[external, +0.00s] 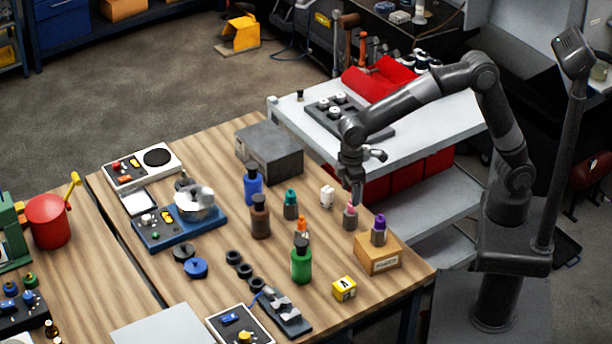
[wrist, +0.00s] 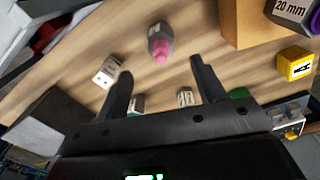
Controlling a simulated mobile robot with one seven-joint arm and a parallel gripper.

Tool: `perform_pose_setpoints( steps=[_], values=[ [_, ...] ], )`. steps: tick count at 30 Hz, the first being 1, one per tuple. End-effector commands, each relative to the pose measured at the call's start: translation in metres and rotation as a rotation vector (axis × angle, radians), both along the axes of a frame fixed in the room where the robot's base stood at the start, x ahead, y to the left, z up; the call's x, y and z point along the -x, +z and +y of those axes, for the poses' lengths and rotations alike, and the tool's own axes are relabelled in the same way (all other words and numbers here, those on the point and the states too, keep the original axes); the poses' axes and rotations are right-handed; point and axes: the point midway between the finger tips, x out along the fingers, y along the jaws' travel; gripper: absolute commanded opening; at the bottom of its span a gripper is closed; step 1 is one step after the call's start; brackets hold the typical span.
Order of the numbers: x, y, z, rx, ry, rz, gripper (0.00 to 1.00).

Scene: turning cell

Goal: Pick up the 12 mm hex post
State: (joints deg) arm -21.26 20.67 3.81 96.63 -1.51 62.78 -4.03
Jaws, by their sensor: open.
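Several small grey posts with coloured tops stand on the wooden table; I cannot read a 12 mm mark on any of them. A pink-topped post (external: 350,217) stands upright just below my gripper (external: 357,193). In the wrist view the pink-topped post (wrist: 160,46) lies ahead of and between the open, empty fingers of my gripper (wrist: 160,70), apart from both. A purple-topped post (external: 379,235) stands on a wooden box; its label in the wrist view (wrist: 290,10) reads 20 mm. A teal-topped post (external: 290,209) stands further left.
The wooden box (external: 378,259) is close on the right of the pink-topped post. A white block (external: 327,196), an orange-topped piece (external: 301,229), a green bottle (external: 301,265) and a yellow block (external: 344,288) stand around. A grey metal box (external: 269,150) is behind.

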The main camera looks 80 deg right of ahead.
Motion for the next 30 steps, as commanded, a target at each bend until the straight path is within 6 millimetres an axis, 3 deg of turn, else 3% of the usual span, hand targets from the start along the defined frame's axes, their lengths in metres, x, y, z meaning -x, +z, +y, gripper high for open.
perform_pose_setpoints(
  steps=[3,11,18,28,30],
  values=[
    [0.001,-0.02,0.0,0.001,0.0,0.003,0.63],
    [0.002,-0.041,0.0,0.001,0.0,0.002,0.63],
    [0.005,-0.076,0.0,0.001,-0.001,0.002,0.63],
    [0.004,-0.084,0.0,-0.001,-0.001,-0.002,0.63],
    [0.004,-0.084,0.0,0.0,-0.001,-0.001,0.57]
  ],
)
